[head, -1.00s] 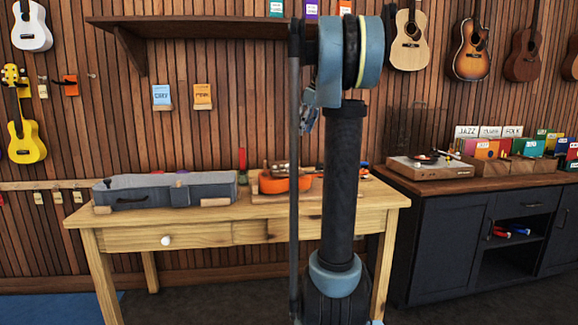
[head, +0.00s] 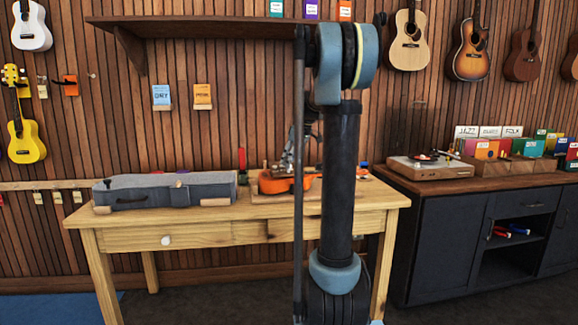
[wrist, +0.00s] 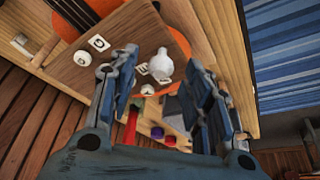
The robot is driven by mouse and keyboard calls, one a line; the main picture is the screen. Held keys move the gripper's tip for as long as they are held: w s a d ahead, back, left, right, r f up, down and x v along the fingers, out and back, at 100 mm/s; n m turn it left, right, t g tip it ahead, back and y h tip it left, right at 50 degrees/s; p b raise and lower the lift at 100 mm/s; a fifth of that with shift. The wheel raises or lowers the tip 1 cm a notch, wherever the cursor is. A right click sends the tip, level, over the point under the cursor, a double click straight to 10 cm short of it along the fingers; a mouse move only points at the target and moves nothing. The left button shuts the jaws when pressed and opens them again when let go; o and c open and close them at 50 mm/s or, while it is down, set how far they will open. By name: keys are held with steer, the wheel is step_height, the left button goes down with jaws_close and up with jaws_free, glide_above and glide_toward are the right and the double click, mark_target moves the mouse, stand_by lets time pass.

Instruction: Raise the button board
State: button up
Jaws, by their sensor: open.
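My gripper (wrist: 162,78) is open and empty in the wrist view, its two blue-grey fingers apart over the bench. In the head view my gripper (head: 291,160) shows partly behind my arm, just above the orange ukulele (head: 278,184). Between and beyond the fingers in the wrist view lies a brown board (wrist: 122,50) with small white lettered tiles (wrist: 98,43) and a white rounded piece (wrist: 160,64). I cannot tell for certain that this is the button board. The fingers hide part of it.
Small red, green and purple pieces (wrist: 157,133) lie near the fingers in the wrist view. A dark cabinet (head: 445,235) with a record player (head: 428,167) stands at right.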

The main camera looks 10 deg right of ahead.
steer(key=shift+x, duration=0.85)
jaws_close()
steer(key=shift+a+r, duration=0.1)
